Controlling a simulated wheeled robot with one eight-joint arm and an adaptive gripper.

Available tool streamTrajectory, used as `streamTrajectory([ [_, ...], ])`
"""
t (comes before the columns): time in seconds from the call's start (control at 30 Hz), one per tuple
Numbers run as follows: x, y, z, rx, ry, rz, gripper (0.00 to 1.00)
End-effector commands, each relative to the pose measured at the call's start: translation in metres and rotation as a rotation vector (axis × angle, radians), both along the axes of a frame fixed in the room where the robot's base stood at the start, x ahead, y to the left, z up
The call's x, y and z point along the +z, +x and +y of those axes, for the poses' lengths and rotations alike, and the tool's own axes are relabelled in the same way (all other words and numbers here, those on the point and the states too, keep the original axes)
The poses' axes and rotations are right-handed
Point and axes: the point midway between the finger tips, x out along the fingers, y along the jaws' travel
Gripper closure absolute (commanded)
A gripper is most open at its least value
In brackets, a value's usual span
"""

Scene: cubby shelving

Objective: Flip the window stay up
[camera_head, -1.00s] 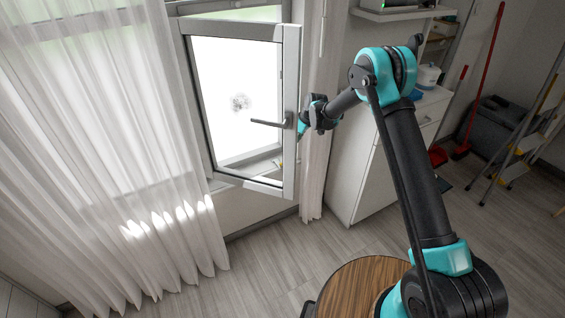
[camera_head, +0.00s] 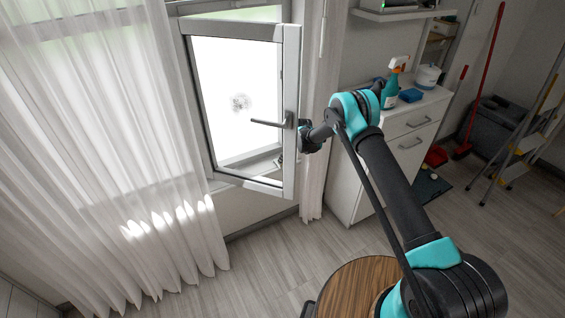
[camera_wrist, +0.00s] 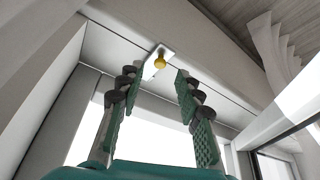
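The window sash (camera_head: 291,100) stands swung open, its lever handle (camera_head: 268,123) pointing left. In the wrist view a yellow knob (camera_wrist: 160,62) on a small white plate (camera_wrist: 152,70) sits on the window frame, just beyond and between my fingertips; it may be part of the window stay, but I cannot tell. My gripper (camera_wrist: 157,80) is open, with its green-padded fingers apart and nothing between them. In the head view my wrist is at the sash's right edge, and the sash largely hides the gripper.
A white curtain (camera_head: 110,150) hangs left of the window and a narrow one (camera_head: 313,180) right of it. A white cabinet (camera_head: 350,180) bears a spray bottle (camera_head: 391,88) and a blue sponge (camera_head: 411,95). A stepladder (camera_head: 520,140) stands far right. The floor below the window is clear.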

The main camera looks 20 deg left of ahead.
Motion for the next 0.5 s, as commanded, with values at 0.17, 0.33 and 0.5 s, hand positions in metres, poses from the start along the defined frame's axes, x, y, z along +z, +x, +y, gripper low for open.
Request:
streamTrajectory([
  [0.17, -0.019, 0.002, 0.008, 0.0, 0.0, 0.0, 0.65],
  [0.33, -0.027, 0.003, 0.011, 0.0, 0.0, 0.0, 0.65],
  [0.5, -0.029, 0.004, 0.011, 0.0, 0.0, 0.0, 0.65],
])
